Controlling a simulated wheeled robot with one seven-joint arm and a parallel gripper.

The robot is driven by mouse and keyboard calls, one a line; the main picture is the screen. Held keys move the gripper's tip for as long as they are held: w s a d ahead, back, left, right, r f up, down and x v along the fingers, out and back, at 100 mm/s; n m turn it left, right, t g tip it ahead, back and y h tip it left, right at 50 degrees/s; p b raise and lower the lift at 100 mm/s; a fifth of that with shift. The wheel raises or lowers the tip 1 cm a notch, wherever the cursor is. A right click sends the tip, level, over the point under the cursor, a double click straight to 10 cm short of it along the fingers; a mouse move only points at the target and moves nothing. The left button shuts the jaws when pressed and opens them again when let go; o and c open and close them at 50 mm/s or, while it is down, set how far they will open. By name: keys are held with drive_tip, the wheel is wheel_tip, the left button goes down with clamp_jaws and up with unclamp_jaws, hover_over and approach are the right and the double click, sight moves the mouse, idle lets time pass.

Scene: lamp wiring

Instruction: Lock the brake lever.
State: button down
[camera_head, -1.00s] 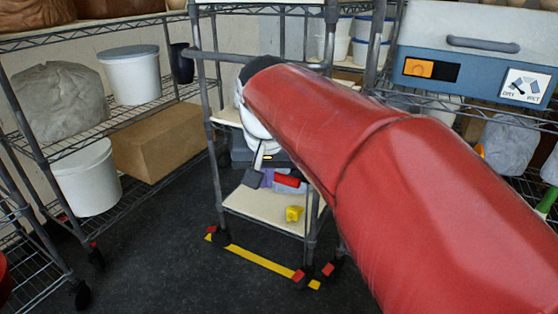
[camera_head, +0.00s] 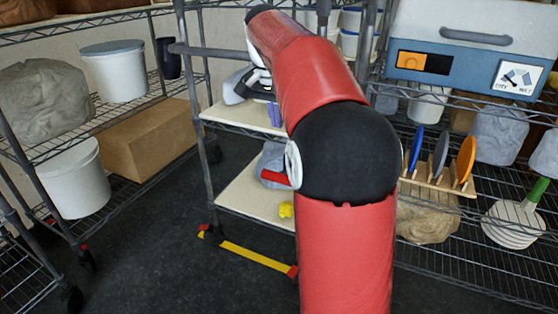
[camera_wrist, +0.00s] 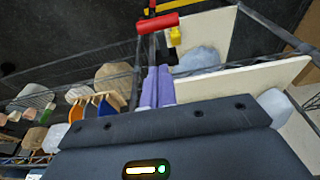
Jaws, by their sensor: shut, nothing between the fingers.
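A red bar-shaped handle (camera_head: 274,178), apparently the brake lever, shows at the cart's right side, just above its lower shelf. It lies across the top middle of the wrist view as a red cylinder (camera_wrist: 157,24) with dark parts beside it. My gripper (camera_head: 273,114) is beside the cart's upper shelf, above the handle. Its lavender fingers (camera_wrist: 157,70) are together and empty, pointing toward the handle with a gap between. My arm hides the cart's right side and part of the handle's mounting in the head view.
The cart's lower shelf (camera_head: 240,195) holds a grey lump (camera_head: 270,158) and a yellow piece (camera_head: 286,210). Wire racks stand left and right; the right one holds a disc rack (camera_head: 438,181). Dark floor at front left is clear.

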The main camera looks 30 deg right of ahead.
drive_tip(key=x, duration=0.4)
drive_tip(key=b+x, duration=0.1)
drive_tip(key=x, duration=0.3)
drive_tip(key=a+b+x, duration=0.1)
drive_tip(key=x, duration=0.4)
drive_tip(key=shift+s+f, duration=0.1)
drive_tip(key=shift+s, duration=0.3)
drive_tip(key=shift+f, duration=0.45)
drive_tip(key=shift+a, duration=0.1)
